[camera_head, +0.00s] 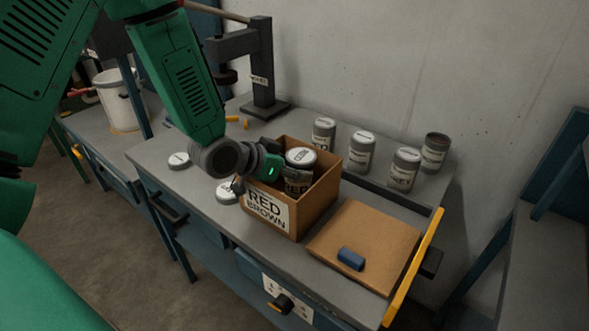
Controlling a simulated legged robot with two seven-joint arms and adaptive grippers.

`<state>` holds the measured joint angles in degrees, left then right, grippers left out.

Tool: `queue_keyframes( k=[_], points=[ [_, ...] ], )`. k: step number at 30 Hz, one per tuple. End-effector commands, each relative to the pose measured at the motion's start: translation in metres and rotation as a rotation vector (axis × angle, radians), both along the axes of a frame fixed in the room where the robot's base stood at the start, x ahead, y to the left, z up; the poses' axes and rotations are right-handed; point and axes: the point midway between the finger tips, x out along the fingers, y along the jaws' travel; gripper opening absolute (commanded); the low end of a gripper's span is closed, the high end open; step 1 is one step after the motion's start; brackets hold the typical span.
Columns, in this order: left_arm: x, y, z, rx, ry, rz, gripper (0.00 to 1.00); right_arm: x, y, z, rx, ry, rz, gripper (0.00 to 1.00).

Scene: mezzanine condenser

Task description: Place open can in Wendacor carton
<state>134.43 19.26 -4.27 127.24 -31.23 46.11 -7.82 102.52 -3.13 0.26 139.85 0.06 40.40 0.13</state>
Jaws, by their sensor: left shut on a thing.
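An open cardboard carton (325,192) stands in the middle of the bench, its front label reading "RED BROWN"; I see no Wendacor name on it. My left gripper (293,172) reaches over its left wall and is shut on a can with a pale lid (301,156). That can is within the carton's opening, its lower part hidden, so I cannot tell whether it rests on the bottom. A can with a dark top and no pale lid (434,152), seemingly the open can, stands at the right end of the back ledge. My right gripper is not in view.
Lidded cans (360,152) stand along the back ledge. Pale discs (179,160) lie left of the carton. A flat brown board (370,236) with a blue block (350,259) lies to its right, beside a yellow edge bar (412,268). A dark press stand (264,80) rises behind.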

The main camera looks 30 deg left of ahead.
Motion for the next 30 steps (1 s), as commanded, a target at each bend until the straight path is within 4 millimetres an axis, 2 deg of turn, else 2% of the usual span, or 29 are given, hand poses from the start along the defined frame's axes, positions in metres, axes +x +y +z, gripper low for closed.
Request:
queue_keyframes(
  k=[10,11,12,23,30],
  points=[
    [0.001,0.000,-0.002,0.000,-0.003,-0.001,0.03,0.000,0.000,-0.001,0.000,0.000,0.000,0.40],
    [0.000,0.000,-0.002,0.000,-0.001,0.000,0.65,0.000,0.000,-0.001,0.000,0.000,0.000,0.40],
    [0.000,-0.001,-0.002,0.000,-0.001,0.000,0.76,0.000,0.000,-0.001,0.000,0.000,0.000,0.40],
    [-0.003,0.001,0.003,0.000,-0.001,0.001,0.76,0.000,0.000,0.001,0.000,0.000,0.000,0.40],
    [-0.036,0.013,0.030,-0.001,-0.003,0.002,0.76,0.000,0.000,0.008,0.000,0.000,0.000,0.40]
  ],
)
